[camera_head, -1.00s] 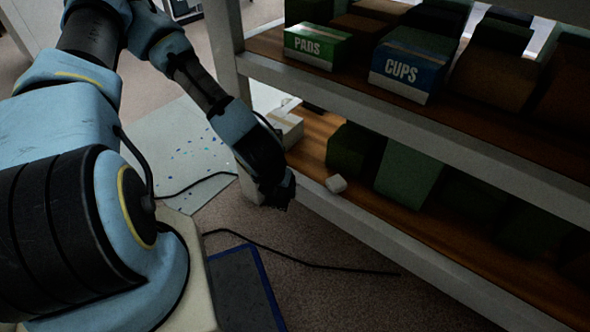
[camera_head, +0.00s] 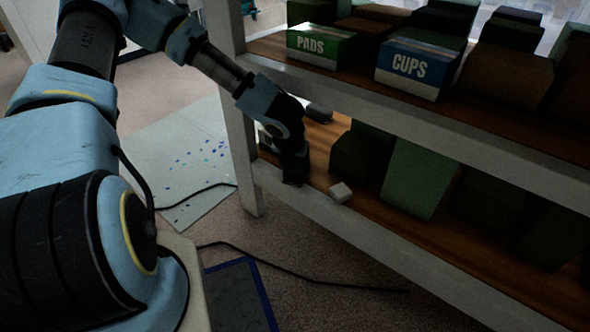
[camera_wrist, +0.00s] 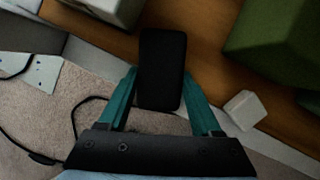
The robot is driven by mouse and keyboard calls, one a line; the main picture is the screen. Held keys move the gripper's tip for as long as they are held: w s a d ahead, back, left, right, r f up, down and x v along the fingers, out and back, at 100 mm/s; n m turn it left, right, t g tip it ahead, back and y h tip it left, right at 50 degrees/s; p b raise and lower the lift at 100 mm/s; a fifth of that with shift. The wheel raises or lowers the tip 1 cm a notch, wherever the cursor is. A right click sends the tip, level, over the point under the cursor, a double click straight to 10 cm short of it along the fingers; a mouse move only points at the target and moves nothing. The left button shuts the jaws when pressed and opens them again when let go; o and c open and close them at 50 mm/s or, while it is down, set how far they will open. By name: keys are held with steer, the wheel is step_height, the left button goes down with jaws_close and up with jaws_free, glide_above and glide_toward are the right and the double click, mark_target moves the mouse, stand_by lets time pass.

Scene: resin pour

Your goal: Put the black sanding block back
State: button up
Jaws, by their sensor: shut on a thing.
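The black sanding block (camera_wrist: 162,70) is between the two teal fingers of my gripper (camera_wrist: 163,95) in the wrist view. The gripper is shut on it. The block's far end lies over the brown wooden lower shelf board (camera_wrist: 205,30); its near end is over the shelf's pale front edge. I cannot tell whether it touches the board. In the head view my gripper (camera_head: 293,180) is at the front edge of the lower shelf, and the block cannot be made out there.
A small white block (camera_head: 341,192) lies on the lower shelf, right of my gripper; green boxes (camera_head: 360,157) stand behind it. A dark rounded thing (camera_head: 319,113) lies farther left on that shelf. The upper shelf holds PADS (camera_head: 320,46) and CUPS (camera_head: 416,69) boxes. A cable (camera_head: 300,265) crosses the floor.

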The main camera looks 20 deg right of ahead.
steer(key=shift+f, duration=0.1)
steer(key=o, duration=1.3)
steer(key=shift+r, duration=0.2)
steer(key=s+a+p, duration=0.1)
steer(key=s+a, duration=0.1)
steer(key=s, duration=0.1)
steer(key=s+a+p, duration=0.2)
steer(key=s+a, duration=0.1)
steer(key=s+a+r+p, duration=0.1)
steer(key=s+a, duration=0.1)
steer(key=s, duration=0.1)
steer(key=shift+s+a+p, duration=0.3)
steer(key=shift+s+a, duration=0.05)
steer(key=shift+a, duration=0.05)
